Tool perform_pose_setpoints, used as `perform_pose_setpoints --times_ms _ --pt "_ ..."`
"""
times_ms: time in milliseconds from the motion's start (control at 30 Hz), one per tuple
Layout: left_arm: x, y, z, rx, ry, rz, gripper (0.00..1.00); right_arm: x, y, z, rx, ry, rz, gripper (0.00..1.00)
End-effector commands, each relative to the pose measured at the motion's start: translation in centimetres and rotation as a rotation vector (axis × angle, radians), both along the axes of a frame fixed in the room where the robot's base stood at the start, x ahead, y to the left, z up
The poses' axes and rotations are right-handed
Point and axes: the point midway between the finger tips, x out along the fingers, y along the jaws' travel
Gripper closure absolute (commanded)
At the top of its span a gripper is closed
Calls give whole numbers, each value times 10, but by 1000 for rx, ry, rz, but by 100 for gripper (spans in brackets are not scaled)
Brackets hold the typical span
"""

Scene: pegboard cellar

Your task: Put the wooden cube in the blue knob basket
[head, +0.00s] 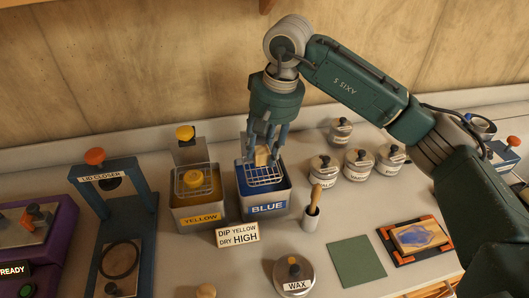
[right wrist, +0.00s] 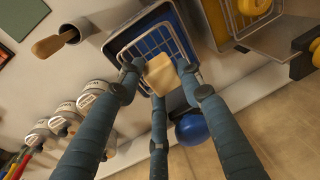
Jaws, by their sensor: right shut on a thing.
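The wooden cube (head: 262,157) is pale and held between the fingers of my right gripper (head: 264,153), which is shut on it. In the right wrist view the cube (right wrist: 160,74) sits among the fingers (right wrist: 158,78), over the wire basket. The basket (head: 265,179) is a wire tray at the mouth of the blue tank (head: 267,207), labelled BLUE. The blue knob (right wrist: 195,128) shows in the right wrist view and is hidden behind my gripper in the head view. I cannot tell whether the cube touches the basket. My left gripper is not in view.
A yellow tank (head: 200,218) with a yellow-knobbed basket (head: 185,132) stands just left. A brush cup (head: 311,218) and several lidded pots (head: 358,164) stand to the right. A lid closer (head: 103,178) stands at left.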

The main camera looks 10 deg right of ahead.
Motion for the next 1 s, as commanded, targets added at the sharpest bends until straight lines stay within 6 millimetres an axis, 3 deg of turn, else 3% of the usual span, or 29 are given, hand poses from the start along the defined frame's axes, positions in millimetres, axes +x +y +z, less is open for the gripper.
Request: perform_pose_setpoints --times_ms 333,733,767,1000 --pt "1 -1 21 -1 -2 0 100 1 0 -34 0 2 0 86" --pt "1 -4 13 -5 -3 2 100 2 0 -40 0 0 0 86" --pt "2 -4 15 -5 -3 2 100 2 0 -39 0 0 0 58" --pt "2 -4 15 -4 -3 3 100 1 0 -38 0 0 0 56"
